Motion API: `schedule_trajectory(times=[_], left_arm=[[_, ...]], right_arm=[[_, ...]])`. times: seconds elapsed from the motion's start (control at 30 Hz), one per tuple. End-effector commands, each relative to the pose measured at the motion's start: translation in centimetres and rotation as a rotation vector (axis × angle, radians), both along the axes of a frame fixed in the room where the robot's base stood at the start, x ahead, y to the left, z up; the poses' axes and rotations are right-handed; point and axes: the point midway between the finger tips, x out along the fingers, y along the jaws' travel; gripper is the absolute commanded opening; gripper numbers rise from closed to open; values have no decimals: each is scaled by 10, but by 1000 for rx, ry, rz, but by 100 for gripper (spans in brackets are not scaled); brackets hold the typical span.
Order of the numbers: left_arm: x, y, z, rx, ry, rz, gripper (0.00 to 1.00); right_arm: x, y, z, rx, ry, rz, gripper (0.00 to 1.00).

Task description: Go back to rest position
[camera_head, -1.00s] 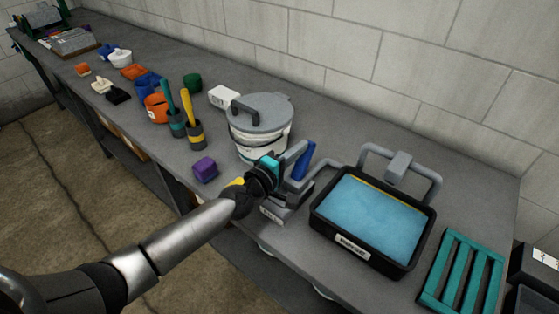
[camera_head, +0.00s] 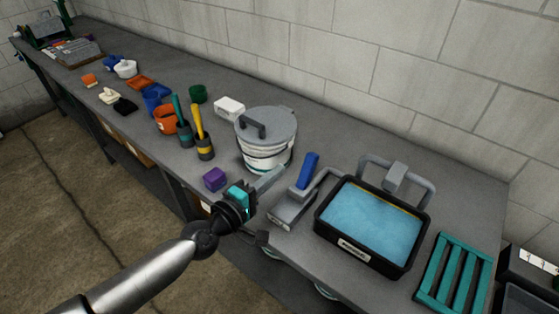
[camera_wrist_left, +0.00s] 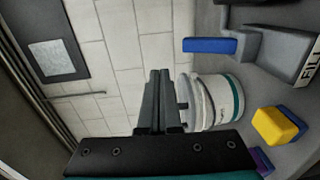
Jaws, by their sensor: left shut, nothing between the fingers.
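My left gripper (camera_head: 272,180) is above the workbench's front edge, between the purple block (camera_head: 215,179) and the grey tool with a blue handle (camera_head: 293,207). Its fingers are together with nothing between them, pointing toward the right and back. In the left wrist view the closed fingers (camera_wrist_left: 158,103) show in front of the wall, with the white lidded bucket (camera_wrist_left: 222,101) beside them. My right gripper is in neither view.
The lidded bucket (camera_head: 266,155) stands just behind the gripper. A black tray with blue contents (camera_head: 352,254) and a teal slatted rack (camera_head: 455,272) lie to the right. Cups holding teal and yellow handles (camera_head: 198,122) stand left. Open floor (camera_head: 60,210) lies in front.

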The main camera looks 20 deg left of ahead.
Motion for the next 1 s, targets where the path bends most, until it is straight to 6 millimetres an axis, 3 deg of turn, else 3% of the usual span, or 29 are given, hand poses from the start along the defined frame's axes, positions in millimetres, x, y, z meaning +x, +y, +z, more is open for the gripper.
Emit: schedule_trajectory(times=[0.27,0.37,0.53,0.67,0.83,1.0], left_arm=[[-5,-7,0,23,-1,-25,0],[-18,-29,-2,98,-4,-105,0],[-61,-80,-12,357,-16,-325,0],[-95,-102,-27,596,-7,-476,0],[-136,-100,-50,914,58,-628,0],[-173,-71,-67,1188,192,-734,0]], right_arm=[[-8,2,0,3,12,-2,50],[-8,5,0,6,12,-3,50],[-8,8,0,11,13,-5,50],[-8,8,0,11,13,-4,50],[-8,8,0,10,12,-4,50],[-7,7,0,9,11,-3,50]])
